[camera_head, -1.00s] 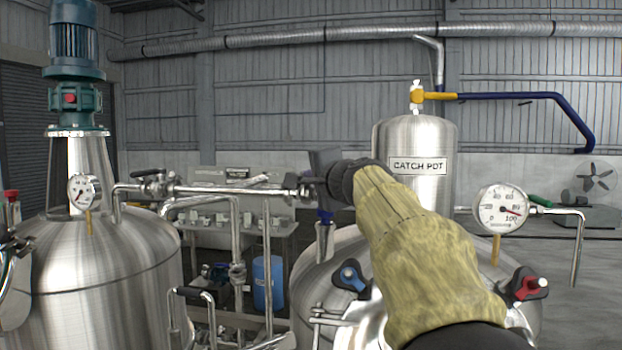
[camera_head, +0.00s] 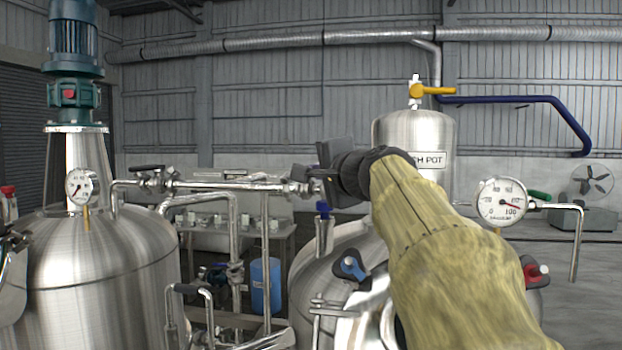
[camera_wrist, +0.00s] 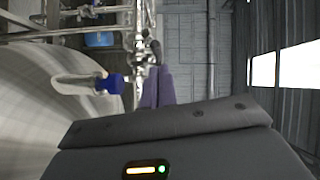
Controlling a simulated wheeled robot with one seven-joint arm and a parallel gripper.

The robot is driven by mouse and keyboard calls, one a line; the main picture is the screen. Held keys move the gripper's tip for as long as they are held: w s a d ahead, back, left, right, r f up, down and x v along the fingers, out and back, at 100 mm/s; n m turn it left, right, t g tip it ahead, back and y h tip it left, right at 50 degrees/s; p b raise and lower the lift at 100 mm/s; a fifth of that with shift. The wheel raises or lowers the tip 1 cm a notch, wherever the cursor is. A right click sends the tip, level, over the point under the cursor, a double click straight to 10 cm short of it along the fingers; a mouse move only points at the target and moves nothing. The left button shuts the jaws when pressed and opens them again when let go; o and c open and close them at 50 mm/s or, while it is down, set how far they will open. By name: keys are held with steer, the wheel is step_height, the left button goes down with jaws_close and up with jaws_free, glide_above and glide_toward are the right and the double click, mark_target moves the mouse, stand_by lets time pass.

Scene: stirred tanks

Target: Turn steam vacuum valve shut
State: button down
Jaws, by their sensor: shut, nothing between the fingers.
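No label marks the steam vacuum valve, so I cannot tell for sure which fitting it is. My gripper (camera_head: 318,176) is shut and empty at the right end of the horizontal steel pipe (camera_head: 225,186). In the wrist view its closed fingers (camera_wrist: 157,72) point at a dark lever or fitting (camera_wrist: 155,48) on the pipework. I cannot tell whether they touch it. A blue-topped fitting (camera_head: 323,209) stands just below the gripper, and also shows in the wrist view (camera_wrist: 110,84). A black-handled valve (camera_head: 150,169) sits on the left part of the pipe.
The left steel tank (camera_head: 95,270) carries a gauge (camera_head: 81,187). The tank below my arm has a blue clamp knob (camera_head: 352,267) and a red one (camera_head: 537,273). Behind are the catch pot (camera_head: 410,130), its yellow handle (camera_head: 433,90), and a right-hand gauge (camera_head: 501,202).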

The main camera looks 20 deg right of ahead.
steer(key=s+b, duration=0.3)
steer(key=s, duration=0.9)
steer(key=shift+d+r, duration=0.2)
steer(key=shift+r, duration=0.05)
steer(key=shift+w, duration=0.1)
steer(key=w+p, duration=0.5)
steer(key=w, duration=1)
steer(key=shift+w+f, duration=0.35)
